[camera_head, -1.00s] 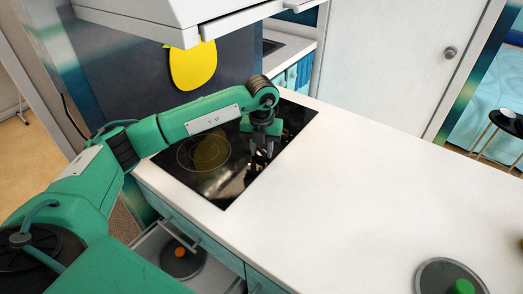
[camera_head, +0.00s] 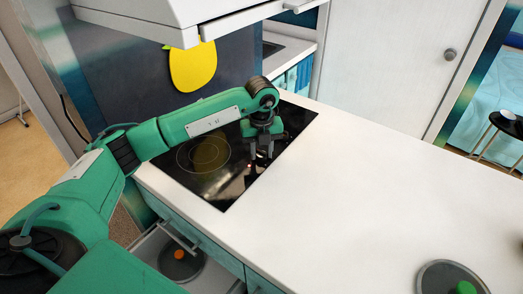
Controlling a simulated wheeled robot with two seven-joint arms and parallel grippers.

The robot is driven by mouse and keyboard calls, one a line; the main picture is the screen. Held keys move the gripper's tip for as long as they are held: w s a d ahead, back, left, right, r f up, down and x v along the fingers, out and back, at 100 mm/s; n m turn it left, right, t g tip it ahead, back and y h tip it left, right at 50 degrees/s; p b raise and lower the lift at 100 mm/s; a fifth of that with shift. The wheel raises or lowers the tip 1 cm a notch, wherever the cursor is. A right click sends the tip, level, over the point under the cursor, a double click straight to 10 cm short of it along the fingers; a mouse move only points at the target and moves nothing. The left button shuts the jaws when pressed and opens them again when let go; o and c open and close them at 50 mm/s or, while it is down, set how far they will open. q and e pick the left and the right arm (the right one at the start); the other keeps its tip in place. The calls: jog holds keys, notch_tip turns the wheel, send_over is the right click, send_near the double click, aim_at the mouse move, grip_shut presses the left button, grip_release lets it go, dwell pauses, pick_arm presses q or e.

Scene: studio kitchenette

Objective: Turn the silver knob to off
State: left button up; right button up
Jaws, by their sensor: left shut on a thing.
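My left gripper (camera_head: 262,151) reaches down over the black glass cooktop (camera_head: 224,185), at its right-hand part. Its fingers are shut on the silver knob, which is mostly hidden between and behind them. A small red light shows on the glass just left of the fingertips. A ring-marked burner lies left of the gripper, partly under my forearm. My right gripper is not in view.
The white counter (camera_head: 370,190) is clear right of the cooktop. A grey round dish (camera_head: 430,278) with a green thing stands at the lower right. An open drawer (camera_head: 152,240) below holds a dark round thing with an orange spot. A white hood (camera_head: 180,22) overhangs.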

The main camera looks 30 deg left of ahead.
aim_at(261, 151)
pick_arm(q)
jog(key=o, duration=0.9)
jog(key=shift+c, duration=0.2)
jog(key=shift+o, duration=0.7)
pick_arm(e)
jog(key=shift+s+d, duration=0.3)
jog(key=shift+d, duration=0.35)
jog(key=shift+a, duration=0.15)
pick_arm(q)
jog(key=shift+r, duration=0.25)
notch_tip(261, 151, up, 7)
jog(key=shift+f+b, duration=0.15)
jog(key=shift+b, duration=0.5)
notch_tip(261, 151, up, 7)
jog(key=shift+f, duration=0.2)
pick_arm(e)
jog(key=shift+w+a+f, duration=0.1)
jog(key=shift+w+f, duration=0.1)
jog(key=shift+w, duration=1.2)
